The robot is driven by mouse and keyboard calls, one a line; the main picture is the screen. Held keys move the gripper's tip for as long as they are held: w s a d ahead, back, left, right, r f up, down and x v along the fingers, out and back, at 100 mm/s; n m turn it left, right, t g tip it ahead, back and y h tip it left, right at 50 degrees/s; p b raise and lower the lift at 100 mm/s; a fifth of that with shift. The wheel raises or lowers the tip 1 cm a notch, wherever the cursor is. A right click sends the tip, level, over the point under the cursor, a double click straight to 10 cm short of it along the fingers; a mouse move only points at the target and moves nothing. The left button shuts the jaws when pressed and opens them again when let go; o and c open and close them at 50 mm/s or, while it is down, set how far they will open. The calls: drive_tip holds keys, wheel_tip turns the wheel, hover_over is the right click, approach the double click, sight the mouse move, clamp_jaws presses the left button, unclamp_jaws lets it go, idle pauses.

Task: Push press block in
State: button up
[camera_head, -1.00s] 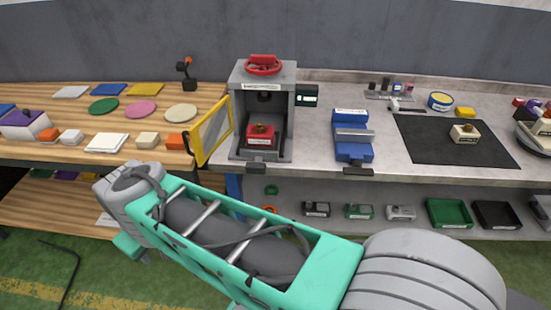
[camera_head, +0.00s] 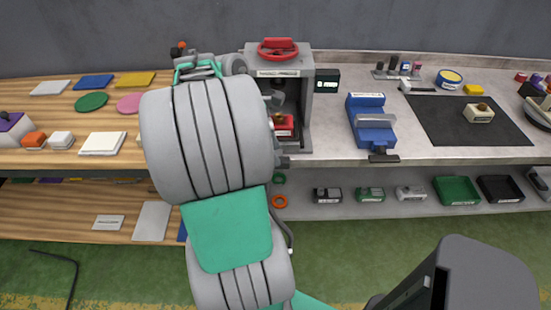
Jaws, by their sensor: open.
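The press (camera_head: 305,100) is a grey frame with a red handwheel (camera_head: 278,48) on top, standing on the grey bench. The red press block (camera_head: 284,125) with a pale label and a brass-coloured knob sits low in the press opening. Only its right part shows. My arm's grey and teal links rise in front of the press's left side and hide the rest of the opening and the yellow-framed door. I cannot make out my gripper; it seems hidden behind my arm. Whether it touches the block cannot be seen.
A blue vise (camera_head: 372,125) stands right of the press, and a dark green box (camera_head: 327,80) sits beside the frame. A black mat (camera_head: 465,130) bears a small cream block (camera_head: 480,113). The wooden table (camera_head: 30,160) at left holds flat coloured pieces. Bins and parts fill the lower shelf.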

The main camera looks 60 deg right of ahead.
drive_tip(key=x, duration=0.3)
drive_tip(key=shift+c, duration=0.5)
clamp_jaws()
idle(0.9)
